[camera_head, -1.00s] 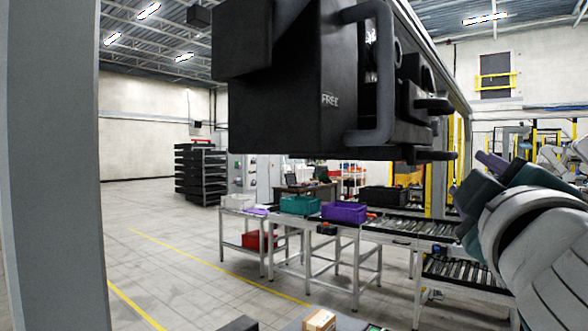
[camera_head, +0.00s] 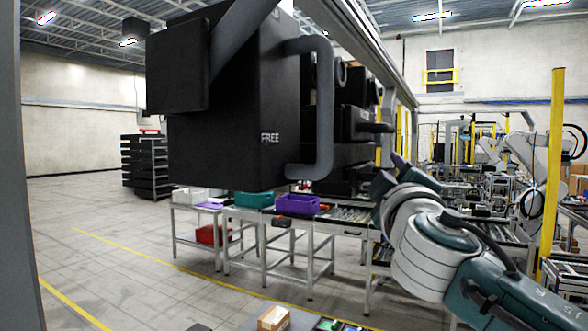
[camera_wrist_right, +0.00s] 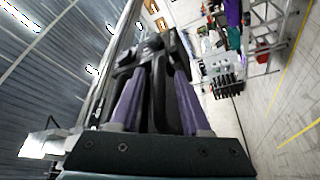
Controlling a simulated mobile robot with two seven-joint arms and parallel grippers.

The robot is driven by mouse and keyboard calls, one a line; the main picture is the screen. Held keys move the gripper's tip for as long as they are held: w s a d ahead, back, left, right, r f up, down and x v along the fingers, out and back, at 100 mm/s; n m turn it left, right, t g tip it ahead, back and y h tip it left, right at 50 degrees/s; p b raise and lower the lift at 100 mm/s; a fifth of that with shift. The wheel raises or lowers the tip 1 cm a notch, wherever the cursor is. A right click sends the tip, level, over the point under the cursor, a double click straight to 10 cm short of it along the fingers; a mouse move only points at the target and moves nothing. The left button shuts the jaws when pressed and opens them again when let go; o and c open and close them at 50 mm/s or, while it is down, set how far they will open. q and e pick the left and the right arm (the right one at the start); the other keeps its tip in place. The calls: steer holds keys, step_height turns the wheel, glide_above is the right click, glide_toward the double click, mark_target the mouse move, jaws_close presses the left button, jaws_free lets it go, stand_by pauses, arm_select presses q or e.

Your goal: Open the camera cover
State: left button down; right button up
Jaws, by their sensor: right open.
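A large black box-shaped unit marked "FREE" (camera_head: 225,130) hangs in front of me in the head view; I take it to be the camera housing with its cover. A thick dark handle (camera_head: 323,105) curves out from its right side. My right gripper (camera_head: 388,172) is just to the right of the unit's lower right part. In the right wrist view, its two purple fingers (camera_wrist_right: 158,85) are apart, with a black bar-like part (camera_wrist_right: 158,95) showing between them. I cannot tell if they touch it. My left gripper is not in view.
A metal rail (camera_head: 345,40) runs above the unit. Below and behind stand tables with a teal crate (camera_head: 254,201), a purple crate (camera_head: 297,205) and a roller conveyor. A yellow post (camera_head: 552,170) stands at right.

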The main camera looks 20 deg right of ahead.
steer(key=shift+c, duration=0.2)
jaws_close()
stand_by(1.1)
